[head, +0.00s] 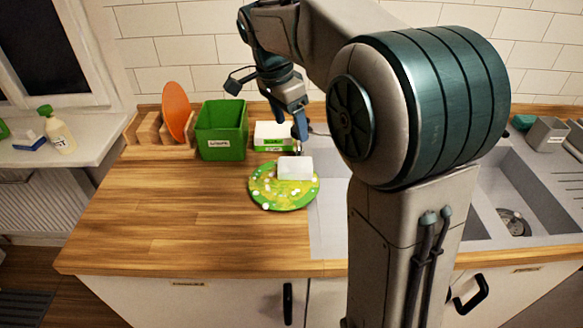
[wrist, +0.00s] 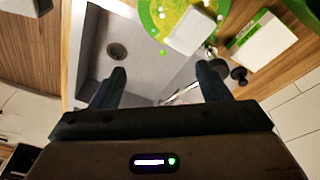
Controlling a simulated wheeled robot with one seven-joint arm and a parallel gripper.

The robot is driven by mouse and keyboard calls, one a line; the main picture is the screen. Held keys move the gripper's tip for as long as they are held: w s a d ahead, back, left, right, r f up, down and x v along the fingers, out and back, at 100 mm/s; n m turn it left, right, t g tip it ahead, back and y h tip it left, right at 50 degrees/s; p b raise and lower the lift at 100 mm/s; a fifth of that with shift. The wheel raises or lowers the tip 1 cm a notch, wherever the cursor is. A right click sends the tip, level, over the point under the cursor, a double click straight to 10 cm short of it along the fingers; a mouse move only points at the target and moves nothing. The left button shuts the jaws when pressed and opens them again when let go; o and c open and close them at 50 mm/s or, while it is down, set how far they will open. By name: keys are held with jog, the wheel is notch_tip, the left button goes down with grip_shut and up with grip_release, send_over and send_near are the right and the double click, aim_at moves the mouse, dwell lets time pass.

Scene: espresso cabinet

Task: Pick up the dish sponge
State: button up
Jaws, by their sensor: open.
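A plain white block (head: 295,168), which looks like the dish sponge, rests on a green plate (head: 262,203) dotted with yellow and white spots. In the wrist view the block (wrist: 188,31) shows near the top, against the plate (wrist: 149,16). My gripper (head: 300,146) hangs above and just behind the block in the head view. In the wrist view its two fingers (wrist: 162,80) are wide apart with nothing between them; the block lies beyond them, not in the jaws. A labelled white and green box (head: 272,136) stands behind the plate, so which is the sponge is not fully certain.
A green bin (head: 221,130) and an orange disc (head: 176,112) in a wooden rack stand at the back left. The sink (head: 328,228) adjoins the plate on the right. The wooden counter (head: 160,205) left of the plate is clear. A dark knob (wrist: 238,73) stands close to the right finger.

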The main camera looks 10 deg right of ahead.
jog(key=w+a+f+m+g+h+b, duration=0.1)
jog(key=w+a+f+m+h+b, duration=0.2)
jog(key=w+f+m, duration=0.4)
jog(key=y, duration=0.1)
send_over(291, 164)
jog(key=a, duration=0.3)
jog(key=f, duration=0.7)
jog(key=shift+w+d, duration=0.2)
jog(key=shift+w, duration=0.2)
jog(key=x, duration=0.4)
jog(key=shift+s+d, duration=0.2)
jog(key=shift+d, duration=0.05)
jog(key=shift+d+f, duration=0.15)
jog(key=shift+f, duration=0.25)
jog(key=c, duration=0.8)
jog(key=shift+r, duration=0.1)
